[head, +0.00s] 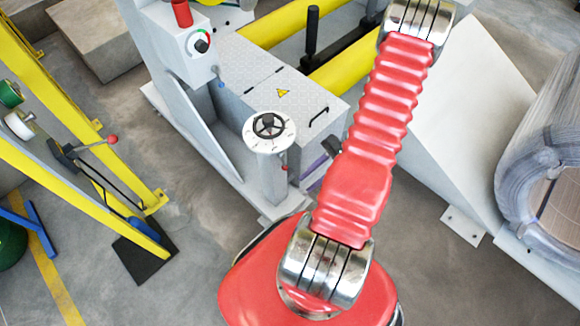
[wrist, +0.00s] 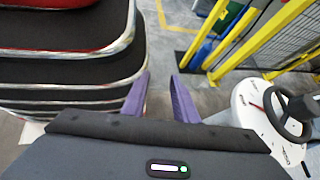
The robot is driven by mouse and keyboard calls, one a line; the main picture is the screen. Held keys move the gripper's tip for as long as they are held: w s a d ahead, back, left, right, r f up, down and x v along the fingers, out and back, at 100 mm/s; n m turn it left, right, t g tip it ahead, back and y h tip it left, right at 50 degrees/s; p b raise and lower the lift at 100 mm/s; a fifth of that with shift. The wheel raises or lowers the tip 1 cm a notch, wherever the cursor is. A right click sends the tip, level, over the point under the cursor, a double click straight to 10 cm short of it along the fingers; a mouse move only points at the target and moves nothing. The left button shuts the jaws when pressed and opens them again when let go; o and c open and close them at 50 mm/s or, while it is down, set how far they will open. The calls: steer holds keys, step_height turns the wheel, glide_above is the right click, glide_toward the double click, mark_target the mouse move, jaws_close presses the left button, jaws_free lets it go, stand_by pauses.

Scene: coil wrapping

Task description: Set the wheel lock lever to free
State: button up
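A black handwheel (head: 268,125) sits on a round white dial plate on top of a grey pedestal. In the head view a purple finger (head: 315,164) shows just right of the pedestal, and my red arm hides the rest. In the wrist view the handwheel (wrist: 290,116) is at the right edge, beside my gripper, not between the fingers.
A lever with a red ball (head: 112,139) is on the yellow frame (head: 60,170) at left. A wrapped coil (head: 545,150) is at right.

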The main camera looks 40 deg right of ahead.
step_height(320, 180, down, 18)
steer(key=d+f+m+t+h, duration=0.1)
steer(key=d+m+t+h, duration=0.25)
steer(key=m+t, duration=0.95)
steer(key=d+h, duration=0.1)
steer(key=w+d+m+t+h, duration=0.1)
steer(key=d, duration=0.1)
steer(key=w+d+r+h, duration=0.1)
steer(key=d, duration=0.1)
steer(key=shift+m+t+h, duration=0.25)
steer(key=shift+m+t, duration=0.05)
steer(key=shift+t, duration=0.1)
steer(key=shift+w, duration=0.1)
steer(key=x, duration=1.3)
steer(key=shift+w, duration=0.25)
steer(key=shift+a, duration=0.15)
jaws_close()
